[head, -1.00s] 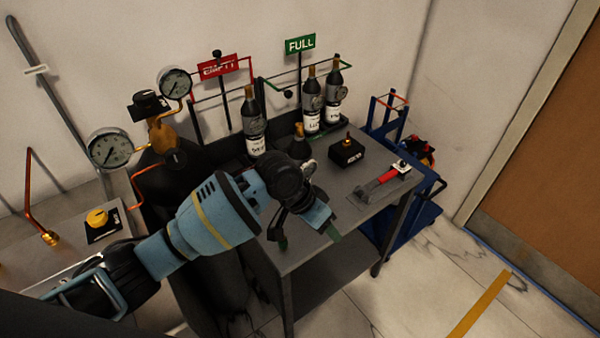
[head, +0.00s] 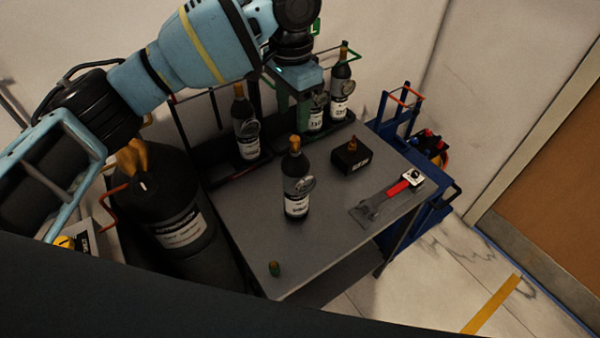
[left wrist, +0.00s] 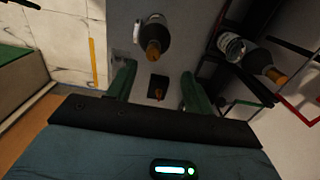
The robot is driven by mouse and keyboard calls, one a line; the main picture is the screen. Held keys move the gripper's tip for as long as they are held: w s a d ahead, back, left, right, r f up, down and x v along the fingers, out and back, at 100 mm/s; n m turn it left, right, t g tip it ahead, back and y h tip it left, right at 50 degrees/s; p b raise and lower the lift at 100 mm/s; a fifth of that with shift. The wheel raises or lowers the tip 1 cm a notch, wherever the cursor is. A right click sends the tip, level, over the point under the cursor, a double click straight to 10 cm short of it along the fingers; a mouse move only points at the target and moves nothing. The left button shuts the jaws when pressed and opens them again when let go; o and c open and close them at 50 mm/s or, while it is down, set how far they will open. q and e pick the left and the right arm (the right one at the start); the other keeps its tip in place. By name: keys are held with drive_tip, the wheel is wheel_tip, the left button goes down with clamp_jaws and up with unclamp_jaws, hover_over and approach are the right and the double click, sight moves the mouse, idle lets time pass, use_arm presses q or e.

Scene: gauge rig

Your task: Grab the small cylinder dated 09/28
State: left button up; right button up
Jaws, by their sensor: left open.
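A small dark cylinder (head: 297,200) with a brass top stands upright alone on the grey cart top. Another small cylinder (head: 247,140) stands in the left rack at the back. Two more, a nearer one (head: 316,116) and a right one (head: 341,90), stand in the green-railed rack. The dates on their labels are too small to read. My left gripper (head: 294,103) is open and empty, above the back of the cart, partly covering the nearer green-rack cylinder. In the left wrist view, its green fingers (left wrist: 154,88) are spread, with the lone cylinder (left wrist: 152,38) beyond them.
A black box (head: 351,160) with a brass fitting and a red-handled tool (head: 390,192) lie on the cart's right side. A large black tank (head: 175,225) stands left. The front middle is bare.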

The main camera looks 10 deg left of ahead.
sight(295, 137)
use_arm(q)
drive_tip(key=shift+s, duration=0.15)
drive_tip(key=shift+s+f, duration=0.15)
drive_tip(key=shift+f, duration=1.2)
drive_tip(key=shift+d+f, duration=0.1)
drive_tip(key=shift+f, duration=0.2)
drive_tip(key=shift+s+d+f, duration=0.1)
drive_tip(key=shift+f, duration=1)
drive_tip(key=shift+s+d+f, duration=0.1)
drive_tip(key=shift+f, duration=1)
clamp_jaws()
use_arm(e)
drive_tip(key=shift+s+f, duration=0.25)
drive_tip(key=shift+s, duration=0.4)
use_arm(q)
drive_tip(key=shift+r, duration=0.15)
use_arm(e)
drive_tip(key=shift+a, duration=0.1)
